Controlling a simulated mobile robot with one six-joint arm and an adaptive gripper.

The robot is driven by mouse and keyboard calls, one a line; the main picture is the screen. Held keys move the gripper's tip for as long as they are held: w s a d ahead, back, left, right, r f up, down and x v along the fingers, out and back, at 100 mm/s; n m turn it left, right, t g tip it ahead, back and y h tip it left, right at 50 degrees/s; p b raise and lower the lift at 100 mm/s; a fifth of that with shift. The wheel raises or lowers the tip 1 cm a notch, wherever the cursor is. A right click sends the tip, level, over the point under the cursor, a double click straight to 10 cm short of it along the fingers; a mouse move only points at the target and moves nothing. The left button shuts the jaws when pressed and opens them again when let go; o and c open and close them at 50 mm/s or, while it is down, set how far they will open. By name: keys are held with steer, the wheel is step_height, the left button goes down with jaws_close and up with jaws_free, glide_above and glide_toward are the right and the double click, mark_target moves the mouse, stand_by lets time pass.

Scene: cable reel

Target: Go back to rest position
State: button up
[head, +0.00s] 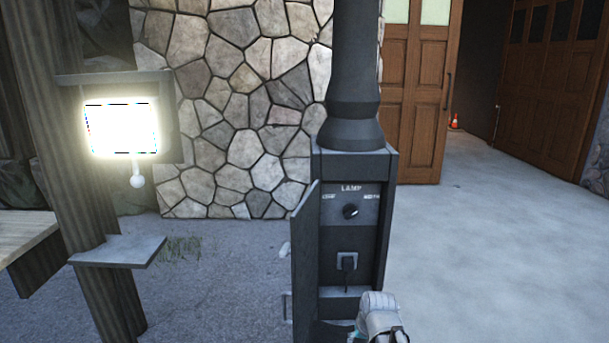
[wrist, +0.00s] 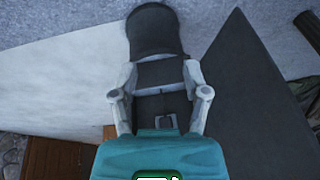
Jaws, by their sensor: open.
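My gripper (head: 378,316) shows at the bottom edge of the head view, low in front of the lamp post's dark base box (head: 383,230). Its fingertips are not clear there. In the wrist view my gripper (wrist: 160,72) has its two grey fingers apart, with dark surfaces of the post showing between them and nothing held. A black plug (head: 348,264) sits in the socket of the box, below a round knob (head: 351,211) under the word LAMP. My gripper is apart from the plug.
The box's door panel (head: 304,250) stands open on the left. A wooden post at far left carries a lit floodlight (head: 121,128) and a small shelf (head: 118,250). A stone wall (head: 240,110) stands behind. The paved ground (head: 500,250) on the right is clear.

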steer(key=s+d+n+g+h, duration=0.1)
steer(key=s+d+g, duration=0.15)
steer(key=s, duration=0.55)
step_height(320, 180, up, 23)
steer(key=p, duration=2.4)
steer(key=shift+s+a+g, duration=0.2)
steer(key=shift+a+g, duration=0.15)
steer(key=shift+g, duration=0.1)
steer(key=shift+r, duration=0.1)
